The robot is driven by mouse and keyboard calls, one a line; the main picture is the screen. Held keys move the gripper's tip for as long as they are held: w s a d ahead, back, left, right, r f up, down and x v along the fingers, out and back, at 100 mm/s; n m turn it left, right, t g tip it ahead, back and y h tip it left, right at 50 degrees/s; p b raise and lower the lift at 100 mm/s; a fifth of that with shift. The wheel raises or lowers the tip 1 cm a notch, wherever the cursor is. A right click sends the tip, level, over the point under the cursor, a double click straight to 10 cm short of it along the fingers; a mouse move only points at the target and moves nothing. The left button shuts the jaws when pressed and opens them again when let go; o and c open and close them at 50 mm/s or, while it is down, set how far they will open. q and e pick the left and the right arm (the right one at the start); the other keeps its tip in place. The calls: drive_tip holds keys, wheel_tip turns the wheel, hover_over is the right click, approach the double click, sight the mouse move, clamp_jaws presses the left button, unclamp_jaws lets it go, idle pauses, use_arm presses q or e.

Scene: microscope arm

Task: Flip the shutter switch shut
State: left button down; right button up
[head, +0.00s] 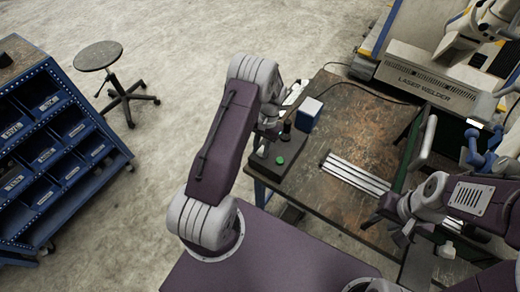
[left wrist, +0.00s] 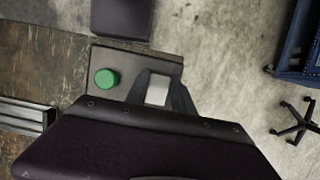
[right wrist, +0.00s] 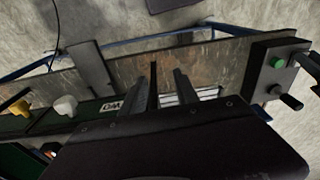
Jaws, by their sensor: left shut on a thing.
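The grey control box (head: 268,168) with a green button (head: 279,160) sits at the table's near left corner. It also shows in the left wrist view (left wrist: 130,65) and the right wrist view (right wrist: 262,76). My left gripper (left wrist: 158,86) is over the box beside the green button (left wrist: 105,79), its fingers shut on what seems to be the shutter switch. A pale patch shows between the fingers; the switch's outline and position are hard to make out. Dark levers (right wrist: 290,102) stick out from the box in the right wrist view. My right gripper (right wrist: 160,82) is open, away from the box.
A blue-and-white box (head: 308,115) stands just behind the control box. Metal rails (head: 355,176) lie on the worn table (head: 350,115). The laser welder (head: 425,80) is at the back right. A stool (head: 98,56) and blue bin rack (head: 60,150) stand on the left.

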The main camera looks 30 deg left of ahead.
use_arm(q)
drive_tip(key=shift+w+g, duration=0.2)
drive_tip(key=shift+g, duration=0.3)
drive_tip(key=shift+r, duration=0.1)
drive_tip(key=c, duration=1.1)
unclamp_jaws()
drive_tip(key=b+v, duration=0.2)
drive_tip(key=v, duration=0.7)
